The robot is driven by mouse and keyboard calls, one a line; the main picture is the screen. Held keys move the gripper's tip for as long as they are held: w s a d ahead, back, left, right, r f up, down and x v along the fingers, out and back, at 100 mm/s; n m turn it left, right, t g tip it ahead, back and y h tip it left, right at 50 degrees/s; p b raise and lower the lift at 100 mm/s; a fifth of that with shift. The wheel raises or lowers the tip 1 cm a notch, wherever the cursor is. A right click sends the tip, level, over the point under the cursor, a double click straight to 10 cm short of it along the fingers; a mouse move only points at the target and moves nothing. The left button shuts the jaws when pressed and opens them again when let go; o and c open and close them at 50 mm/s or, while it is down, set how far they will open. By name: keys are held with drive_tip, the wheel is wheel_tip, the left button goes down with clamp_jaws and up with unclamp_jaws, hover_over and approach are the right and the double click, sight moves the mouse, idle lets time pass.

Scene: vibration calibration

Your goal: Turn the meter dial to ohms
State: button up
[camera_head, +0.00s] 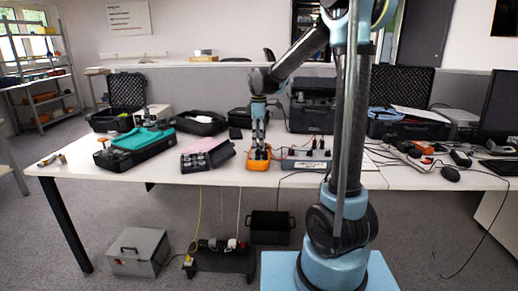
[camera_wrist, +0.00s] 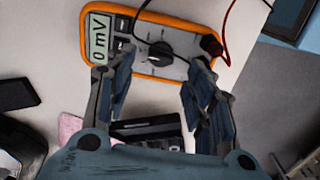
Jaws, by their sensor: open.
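The orange meter (camera_head: 258,163) lies on the white table (camera_head: 90,170), near its front edge in the head view. In the wrist view the meter (camera_wrist: 189,15) shows a grey face, a display reading "0 mV" (camera_wrist: 98,38) and a round dark dial (camera_wrist: 160,53) in the middle of the face. Leads run from its right end in this view. My gripper (camera_head: 259,147) points down over the meter. In the wrist view my gripper (camera_wrist: 158,72) is open and empty, with its fingers on either side below the dial. I cannot tell whether either fingertip touches the meter.
A black case with round parts (camera_head: 207,156) stands just left of the meter. A grey box with red and black plugs (camera_head: 307,160) is just right. A teal cloth (camera_head: 142,138) lies over a case at left.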

drive_tip(key=shift+f, duration=2.5)
drive_tip(key=c, duration=1.1)
